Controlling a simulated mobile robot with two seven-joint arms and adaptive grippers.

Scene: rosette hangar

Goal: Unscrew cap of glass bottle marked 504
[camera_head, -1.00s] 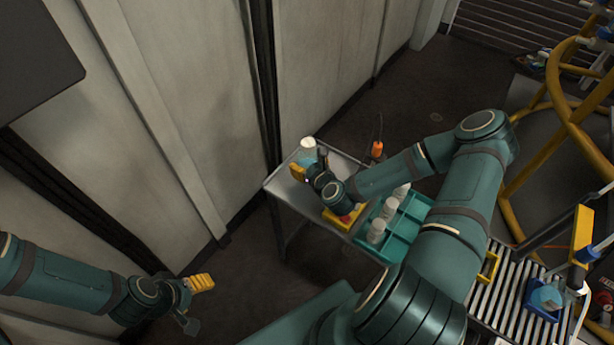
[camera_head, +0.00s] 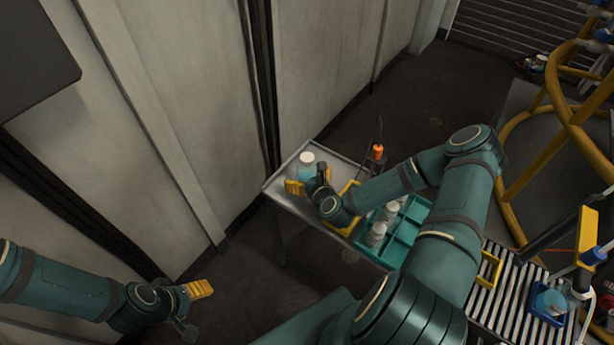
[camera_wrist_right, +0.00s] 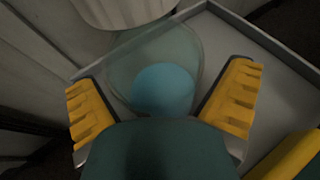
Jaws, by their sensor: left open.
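A clear glass bottle (camera_head: 305,172) with a white cap (camera_head: 307,158) and something blue in it stands at the far left end of the metal side table (camera_head: 283,190). No number is readable on it. In the right wrist view, the bottle glass (camera_wrist_right: 150,50) lies between my right gripper's fingers, with a gap on each side; its white cap (camera_wrist_right: 122,10) is at the top edge. My right gripper (camera_head: 307,181) is open around the bottle's near side. My left gripper (camera_head: 203,306) is open and empty, low at the left, well away from the table.
A teal divided crate (camera_head: 405,235) with several white-capped bottles stands on the table. A yellow bin (camera_head: 340,228) is partly hidden by my right arm. An orange-topped item (camera_head: 377,151) stands at the table's back edge. A pale wall (camera_head: 190,100) rises close on the left.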

